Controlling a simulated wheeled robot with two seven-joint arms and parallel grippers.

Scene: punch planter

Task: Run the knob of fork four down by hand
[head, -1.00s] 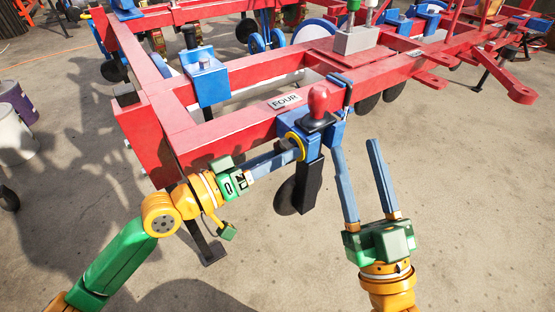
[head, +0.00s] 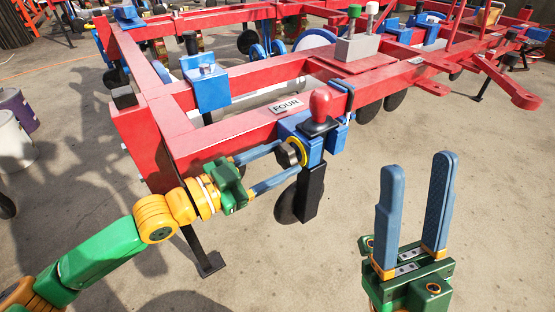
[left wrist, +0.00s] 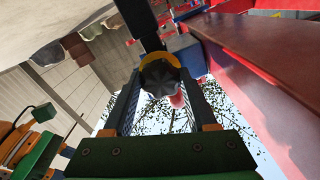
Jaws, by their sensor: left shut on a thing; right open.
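Fork four is the blue bracket (head: 300,123) on the red beam, beside a plate (head: 286,106) reading FOUR. A black lobed knob (head: 286,155) with a yellow ring behind it sits on the bracket's left side; it also shows in the left wrist view (left wrist: 160,78). My left gripper (head: 280,163) is shut on this knob, with one finger on each side.
The red frame (head: 225,140) runs across the back with other blue brackets (head: 206,86) on it. A black leg with a wheel (head: 290,203) hangs below fork four. A grey box (head: 357,48) with levers stands on the frame. The floor in front is clear.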

